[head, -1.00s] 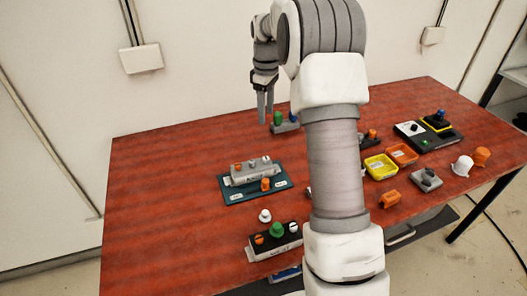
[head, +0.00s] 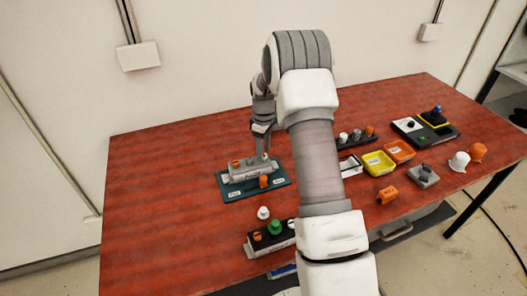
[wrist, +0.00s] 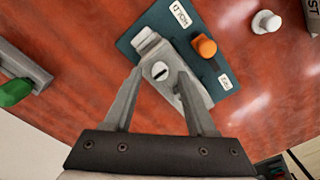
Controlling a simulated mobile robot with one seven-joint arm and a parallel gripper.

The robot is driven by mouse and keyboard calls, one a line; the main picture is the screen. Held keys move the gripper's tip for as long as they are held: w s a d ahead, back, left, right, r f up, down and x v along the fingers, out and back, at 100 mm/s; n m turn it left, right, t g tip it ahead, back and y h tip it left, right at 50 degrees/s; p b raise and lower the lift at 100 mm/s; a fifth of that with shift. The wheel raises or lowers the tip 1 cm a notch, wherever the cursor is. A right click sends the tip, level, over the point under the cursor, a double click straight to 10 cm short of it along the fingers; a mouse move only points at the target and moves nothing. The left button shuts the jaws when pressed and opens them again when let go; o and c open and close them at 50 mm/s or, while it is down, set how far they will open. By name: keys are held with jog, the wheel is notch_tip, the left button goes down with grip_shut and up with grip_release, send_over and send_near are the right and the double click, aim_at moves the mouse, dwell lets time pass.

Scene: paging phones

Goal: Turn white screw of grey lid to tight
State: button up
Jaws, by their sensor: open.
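The grey lid (head: 237,179) sits on a teal plate (head: 228,194) at the left middle of the table; the wrist view also shows the lid (wrist: 192,103). A round white screw (wrist: 160,71) with a dark slot is on the lid, between my fingertips in the wrist view. My gripper (wrist: 159,70) is open, pointing down over the lid's right end in the head view (head: 264,148). Nothing is held. Whether the fingers touch the screw's sides I cannot tell.
An orange knob (wrist: 204,45) stands on the teal plate beside the lid. A white cap (head: 263,212) and a box with a green knob (head: 275,227) are in front. A grey base with a green knob (wrist: 15,92) lies left in the wrist view. Yellow (head: 378,163) and orange trays are right.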

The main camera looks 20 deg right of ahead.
jog(key=shift+f, duration=0.6)
grip_shut()
